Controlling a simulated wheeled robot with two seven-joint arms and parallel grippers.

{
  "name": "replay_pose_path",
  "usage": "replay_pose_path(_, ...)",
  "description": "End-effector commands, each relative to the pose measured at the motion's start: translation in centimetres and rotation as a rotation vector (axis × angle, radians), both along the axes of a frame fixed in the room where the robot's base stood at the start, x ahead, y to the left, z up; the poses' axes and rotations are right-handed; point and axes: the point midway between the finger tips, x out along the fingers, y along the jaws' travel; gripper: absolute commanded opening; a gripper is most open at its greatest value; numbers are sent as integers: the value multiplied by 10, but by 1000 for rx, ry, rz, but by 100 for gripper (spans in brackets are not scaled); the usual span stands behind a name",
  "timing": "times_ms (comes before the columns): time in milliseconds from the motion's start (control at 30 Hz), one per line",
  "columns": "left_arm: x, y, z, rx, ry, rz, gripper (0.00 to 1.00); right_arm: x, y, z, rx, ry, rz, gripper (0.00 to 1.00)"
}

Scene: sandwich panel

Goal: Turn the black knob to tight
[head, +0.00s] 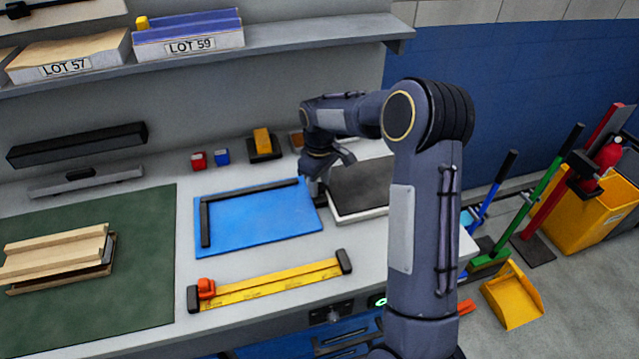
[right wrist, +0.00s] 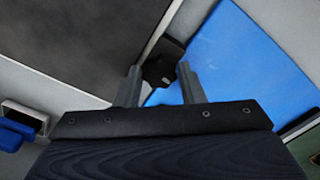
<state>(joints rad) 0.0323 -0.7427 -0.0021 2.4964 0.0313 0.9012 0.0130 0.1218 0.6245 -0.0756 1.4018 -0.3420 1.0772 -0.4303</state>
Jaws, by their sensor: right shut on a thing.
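The black knob (right wrist: 158,74) shows in the right wrist view between my two grey fingertips, by the corner of the blue board (right wrist: 240,70). My right gripper (right wrist: 159,70) is shut on it. In the head view my right gripper (head: 317,186) points down at the right end of the black L-shaped fence on the blue board (head: 262,222). The arm and gripper mostly hide the knob there. I cannot read any tight mark or the knob's angle. My left gripper is not in view.
A grey-topped white block (head: 362,188) stands right beside the gripper. A yellow ruler bar (head: 270,285) with an orange piece lies in front. Wooden strips (head: 60,252) lie on the green mat (head: 140,290) at left. A shelf (head: 300,32) with boxes hangs behind.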

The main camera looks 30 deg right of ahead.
Motion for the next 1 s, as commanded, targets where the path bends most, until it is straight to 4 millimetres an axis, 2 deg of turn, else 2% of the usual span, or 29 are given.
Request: replay_pose_path(1000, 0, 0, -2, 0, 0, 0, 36, 1, 0, 2, -1, -5, -964, 13)
